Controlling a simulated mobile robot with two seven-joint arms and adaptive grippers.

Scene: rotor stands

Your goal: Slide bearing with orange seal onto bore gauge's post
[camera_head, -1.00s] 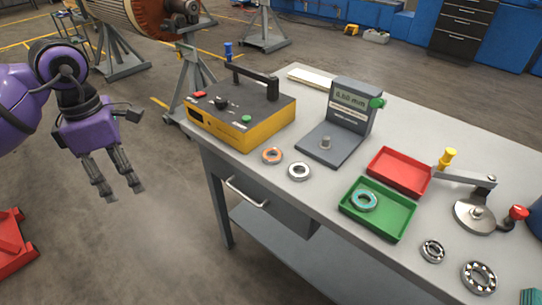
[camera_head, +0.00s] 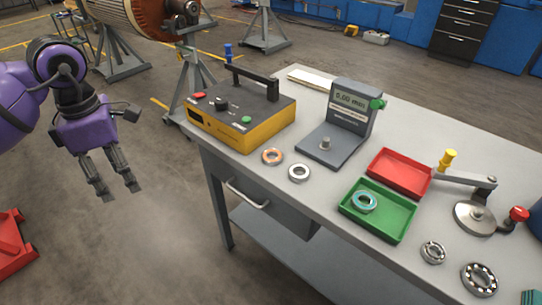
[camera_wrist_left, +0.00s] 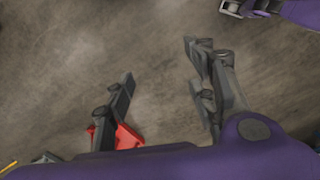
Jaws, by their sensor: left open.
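The bearing with the orange seal (camera_head: 272,157) lies flat on the bench in front of the yellow-and-black box. The bore gauge (camera_head: 352,108) stands behind and to the right of it, with a grey base and a short upright post (camera_head: 325,143); the post is bare. My left gripper (camera_head: 121,196) hangs open and empty over the floor, left of the bench and well apart from the bearing. In the left wrist view its two fingers (camera_wrist_left: 160,85) are spread with only floor between them. My right gripper is not in view.
A plain bearing (camera_head: 299,172) lies close right of the orange one. A green tray (camera_head: 386,225) holds a teal-sealed bearing (camera_head: 364,201); a red tray (camera_head: 398,172) is empty. The yellow box (camera_head: 238,116) stands at the bench's left end. Loose bearings (camera_head: 432,252) lie at the front right.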

